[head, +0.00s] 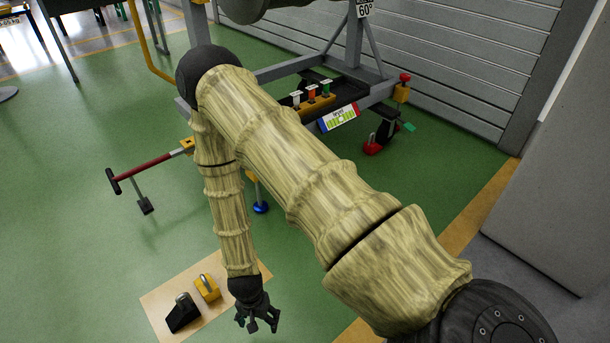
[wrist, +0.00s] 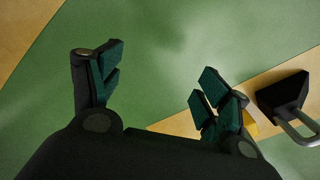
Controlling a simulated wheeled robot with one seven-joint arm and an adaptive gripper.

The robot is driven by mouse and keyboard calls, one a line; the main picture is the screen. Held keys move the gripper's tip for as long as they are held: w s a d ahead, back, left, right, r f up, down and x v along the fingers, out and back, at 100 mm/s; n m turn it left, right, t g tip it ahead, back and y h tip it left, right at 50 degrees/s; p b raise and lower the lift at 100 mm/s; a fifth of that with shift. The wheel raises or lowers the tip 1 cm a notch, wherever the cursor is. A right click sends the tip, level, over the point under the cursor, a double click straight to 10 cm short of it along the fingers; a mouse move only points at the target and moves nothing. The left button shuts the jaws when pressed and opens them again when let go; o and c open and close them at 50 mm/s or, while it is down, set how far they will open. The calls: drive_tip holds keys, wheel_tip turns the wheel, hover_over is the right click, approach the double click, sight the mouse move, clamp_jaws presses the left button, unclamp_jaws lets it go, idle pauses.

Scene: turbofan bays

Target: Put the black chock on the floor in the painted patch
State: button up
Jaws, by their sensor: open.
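The black chock (head: 183,315), a dark wedge with a metal handle, rests on the tan painted patch (head: 158,300), close to its near edge. In the wrist view the chock (wrist: 283,90) is at the right, with the patch (wrist: 178,124) partly under it. My gripper (head: 257,318) is open and empty, to the right of the chock and apart from it, just off the patch. In the wrist view its spread fingers (wrist: 155,78) have green floor between them.
A yellow chock (head: 207,288) sits on the patch beside the black one; my finger mostly hides it in the wrist view. A red tow bar (head: 145,165) and a wheeled stand (head: 345,85) are farther back. Green floor is clear at the left.

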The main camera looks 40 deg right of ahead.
drive_tip(key=s+d+r+n, duration=0.2)
drive_tip(key=s+n, duration=0.3)
drive_tip(key=s, duration=0.3)
drive_tip(key=s+d+r+n, duration=0.2)
drive_tip(key=s+n, duration=0.2)
drive_tip(key=s, duration=0.4)
drive_tip(key=shift+s+d+n+t, duration=0.2)
drive_tip(key=shift+n+t, duration=0.1)
drive_tip(key=shift+n, duration=0.1)
